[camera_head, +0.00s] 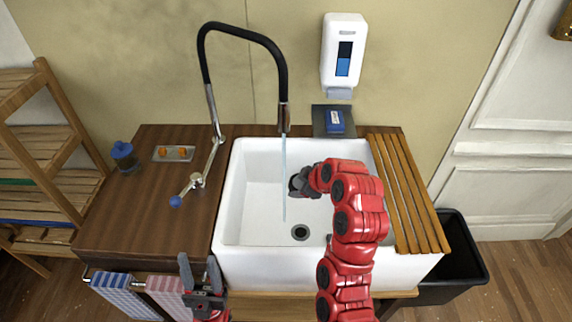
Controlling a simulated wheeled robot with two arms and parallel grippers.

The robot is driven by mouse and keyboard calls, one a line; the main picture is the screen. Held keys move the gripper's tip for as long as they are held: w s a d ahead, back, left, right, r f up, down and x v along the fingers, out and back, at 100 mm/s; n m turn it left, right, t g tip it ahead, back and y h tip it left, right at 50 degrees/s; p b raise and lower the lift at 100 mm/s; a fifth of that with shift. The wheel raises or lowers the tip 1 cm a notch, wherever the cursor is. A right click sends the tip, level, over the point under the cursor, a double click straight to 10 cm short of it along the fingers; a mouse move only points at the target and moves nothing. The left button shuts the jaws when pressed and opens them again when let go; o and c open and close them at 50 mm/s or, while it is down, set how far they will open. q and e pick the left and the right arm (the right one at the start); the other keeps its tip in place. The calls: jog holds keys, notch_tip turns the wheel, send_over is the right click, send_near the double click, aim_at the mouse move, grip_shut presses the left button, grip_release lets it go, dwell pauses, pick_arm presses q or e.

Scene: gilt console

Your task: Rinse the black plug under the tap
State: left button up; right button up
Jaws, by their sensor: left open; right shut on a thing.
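The tap (245,36) has a black arched hose, and its spout (284,118) points down over the white sink (262,228). A thin stream of water (284,160) falls from it into the basin. My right gripper (296,187) is over the basin, just right of the stream. It is shut on a dark thing at its tip, apparently the black plug, mostly hidden by the gripper; I cannot tell whether water touches it. The tap's lever has a blue knob (175,201). My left gripper (200,273) is open and empty in front of the sink's left front edge.
A dark drain hole (300,232) is in the basin floor. A slatted wooden rack (408,190) is at right. A blue jar (124,155) stands on the wooden counter (140,215), mostly clear.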

dwell(0.6)
jog(key=s+r+p, duration=0.2)
jog(key=p, duration=0.1)
jog(key=s+d+r+p, duration=0.1)
jog(key=s+r+p, duration=0.1)
jog(key=p, duration=0.2)
jog(key=shift+d, duration=0.1)
jog(key=shift+s+d+p, duration=0.1)
jog(key=shift+s+p, duration=0.35)
jog(key=shift+p, duration=0.1)
